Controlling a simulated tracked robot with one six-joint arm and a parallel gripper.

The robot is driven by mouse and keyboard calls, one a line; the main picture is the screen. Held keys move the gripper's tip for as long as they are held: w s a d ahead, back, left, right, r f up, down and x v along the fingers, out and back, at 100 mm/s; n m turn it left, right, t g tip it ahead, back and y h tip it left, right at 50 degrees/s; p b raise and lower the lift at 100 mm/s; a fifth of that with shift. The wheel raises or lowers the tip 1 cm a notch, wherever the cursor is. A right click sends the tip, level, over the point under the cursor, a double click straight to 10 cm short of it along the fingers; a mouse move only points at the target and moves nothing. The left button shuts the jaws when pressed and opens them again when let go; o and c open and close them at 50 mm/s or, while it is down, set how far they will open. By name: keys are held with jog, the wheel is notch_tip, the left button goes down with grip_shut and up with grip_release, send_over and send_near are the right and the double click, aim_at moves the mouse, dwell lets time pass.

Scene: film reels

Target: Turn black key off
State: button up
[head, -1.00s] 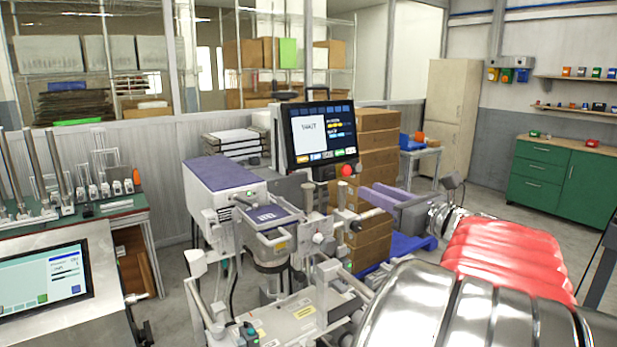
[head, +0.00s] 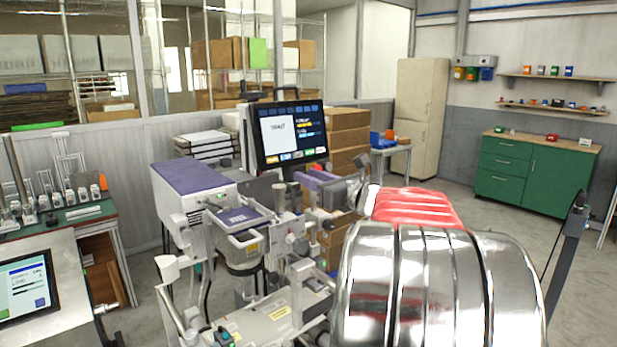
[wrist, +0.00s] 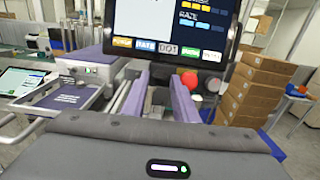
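No black key can be made out for certain. The machine (head: 195,192) with a purple top stands ahead, with a dark monitor (head: 289,135) above it. In the wrist view the monitor (wrist: 175,25) fills the top. A red round button (wrist: 190,78) sits under its lower edge, just right of my fingertips. My gripper (wrist: 160,88) shows two purple fingers apart with nothing between them, pointing at the machine below the monitor. In the head view my gripper (head: 318,180) is partly hidden behind my arm, beside the machine's right side.
Stacked brown boxes (head: 348,130) stand behind and right of the machine. A bench (head: 75,218) with a tilted touch screen (head: 25,288) is at left. A green cabinet (head: 530,172) is at far right. Open floor lies between it and the machine.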

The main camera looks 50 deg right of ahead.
jog(key=shift+w, duration=0.55)
grip_shut()
jog(key=shift+d, duration=0.1)
